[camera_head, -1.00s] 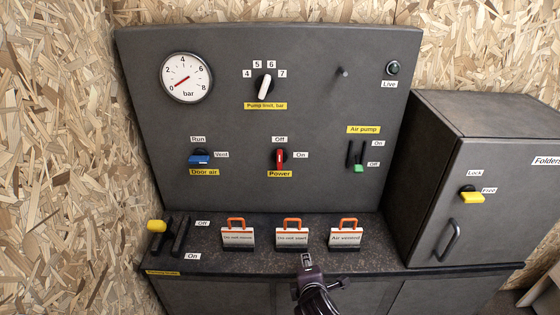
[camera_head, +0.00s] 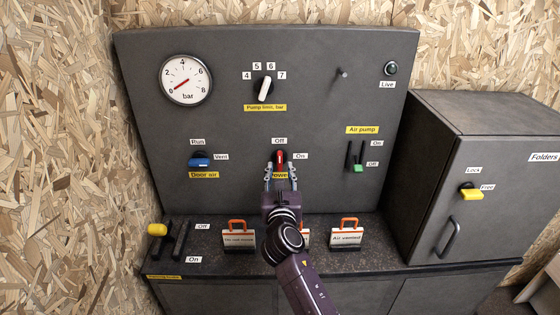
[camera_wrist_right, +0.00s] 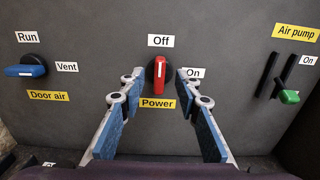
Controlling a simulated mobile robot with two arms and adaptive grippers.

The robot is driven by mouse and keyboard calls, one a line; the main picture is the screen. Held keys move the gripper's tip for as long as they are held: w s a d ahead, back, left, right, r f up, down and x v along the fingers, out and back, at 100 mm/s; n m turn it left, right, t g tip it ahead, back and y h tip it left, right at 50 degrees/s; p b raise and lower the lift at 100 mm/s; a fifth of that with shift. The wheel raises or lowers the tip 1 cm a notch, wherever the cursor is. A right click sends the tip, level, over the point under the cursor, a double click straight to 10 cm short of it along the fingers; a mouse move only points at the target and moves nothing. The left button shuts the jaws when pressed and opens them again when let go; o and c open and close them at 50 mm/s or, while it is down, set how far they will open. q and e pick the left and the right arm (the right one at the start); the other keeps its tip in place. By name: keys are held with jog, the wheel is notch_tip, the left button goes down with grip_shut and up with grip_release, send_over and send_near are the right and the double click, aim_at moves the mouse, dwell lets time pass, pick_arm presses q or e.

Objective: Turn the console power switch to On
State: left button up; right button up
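The power switch (camera_head: 280,158) is a red handle on a dark round base on the grey console panel. It stands upright, its upper end toward the "Off" label (camera_head: 279,141); the "On" label (camera_head: 300,156) is to its right. It also shows in the right wrist view (camera_wrist_right: 159,75), between and beyond the fingertips. My right gripper (camera_head: 281,172) is open, just below and in front of the switch, with a finger on each side (camera_wrist_right: 157,78). I cannot tell whether a finger touches it. My left gripper is not in view.
The door air handle (camera_head: 200,160) is to the left and the green air pump lever (camera_head: 358,167) to the right. The pump limit knob (camera_head: 265,88) is above. Tags with orange handles (camera_head: 238,236) stand on the ledge below; my right arm partly hides the middle one.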

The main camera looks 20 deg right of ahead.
aim_at(280, 160)
jog(key=shift+x, duration=2.75)
jog(key=shift+f, duration=0.1)
grip_shut()
